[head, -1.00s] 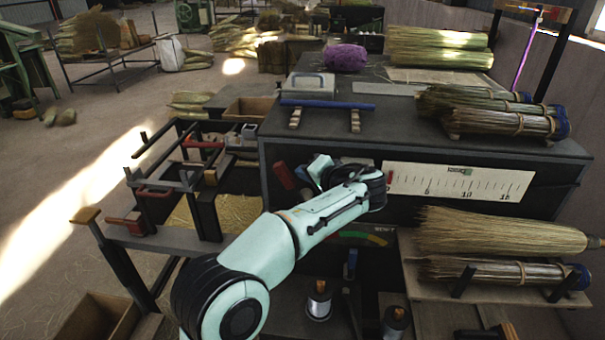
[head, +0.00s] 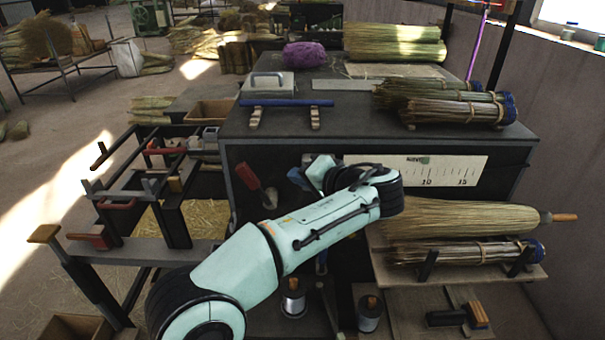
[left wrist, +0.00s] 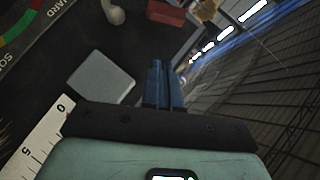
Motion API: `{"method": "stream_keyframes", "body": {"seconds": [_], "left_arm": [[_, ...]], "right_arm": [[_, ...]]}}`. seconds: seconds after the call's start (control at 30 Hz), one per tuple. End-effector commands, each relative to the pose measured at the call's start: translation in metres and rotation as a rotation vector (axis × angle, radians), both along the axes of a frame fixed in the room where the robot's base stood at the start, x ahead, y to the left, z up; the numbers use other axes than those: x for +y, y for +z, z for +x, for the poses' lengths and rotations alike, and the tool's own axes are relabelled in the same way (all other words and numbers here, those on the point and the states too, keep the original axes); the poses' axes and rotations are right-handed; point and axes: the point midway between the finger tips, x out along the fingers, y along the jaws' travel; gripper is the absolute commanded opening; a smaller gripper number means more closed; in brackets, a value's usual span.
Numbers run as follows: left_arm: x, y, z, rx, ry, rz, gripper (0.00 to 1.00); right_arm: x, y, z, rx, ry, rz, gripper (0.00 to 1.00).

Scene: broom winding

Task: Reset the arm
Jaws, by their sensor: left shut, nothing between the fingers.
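My left arm reaches in from the bottom of the head view, in front of the dark workbench (head: 380,122). The far end of the arm is bent back, and my left gripper's blue fingers (head: 299,178) show only partly there, beside the bench front. In the left wrist view the two blue fingers of my left gripper (left wrist: 164,86) lie together with nothing between them. The gripper is near the white scale (head: 440,169), which also shows in the left wrist view (left wrist: 36,143). My right gripper is in neither view.
A blue bar (head: 287,102) and a purple bundle (head: 311,55) lie on the bench top. Broom bundles (head: 455,108) lie at its right, with a broom (head: 460,215) on a lower shelf. Wire spools (head: 293,300) stand below my arm. A clamp frame (head: 150,185) stands left.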

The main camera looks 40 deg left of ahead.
Motion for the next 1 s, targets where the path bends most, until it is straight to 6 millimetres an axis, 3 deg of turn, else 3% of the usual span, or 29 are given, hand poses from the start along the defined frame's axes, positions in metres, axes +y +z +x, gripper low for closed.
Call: {"method": "stream_keyframes", "body": {"seconds": [0.3,0.37,0.47,0.57,0.6,0.73,0.87,1.0], "left_arm": [[-0.001,-0.003,0.002,0.008,-0.006,-0.003,0.00],[-0.003,-0.013,0.007,0.029,-0.028,-0.013,0.00],[-0.014,-0.049,0.023,0.106,-0.100,-0.055,0.00],[-0.032,-0.111,0.041,0.224,-0.208,-0.142,0.00],[-0.040,-0.140,0.046,0.275,-0.252,-0.189,0.00],[-0.070,-0.237,0.044,0.421,-0.375,-0.366,0.00],[-0.102,-0.329,0.020,0.532,-0.455,-0.578,0.00],[-0.141,-0.418,-0.028,0.600,-0.483,-0.846,0.00]], "right_arm": [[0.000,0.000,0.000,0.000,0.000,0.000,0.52],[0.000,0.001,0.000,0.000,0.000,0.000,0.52],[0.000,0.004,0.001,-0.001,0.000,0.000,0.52],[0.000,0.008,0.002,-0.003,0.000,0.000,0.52],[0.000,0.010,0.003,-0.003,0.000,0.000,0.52],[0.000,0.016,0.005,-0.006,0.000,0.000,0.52],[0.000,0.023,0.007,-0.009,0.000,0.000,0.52],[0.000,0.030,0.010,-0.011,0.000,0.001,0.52]]}}
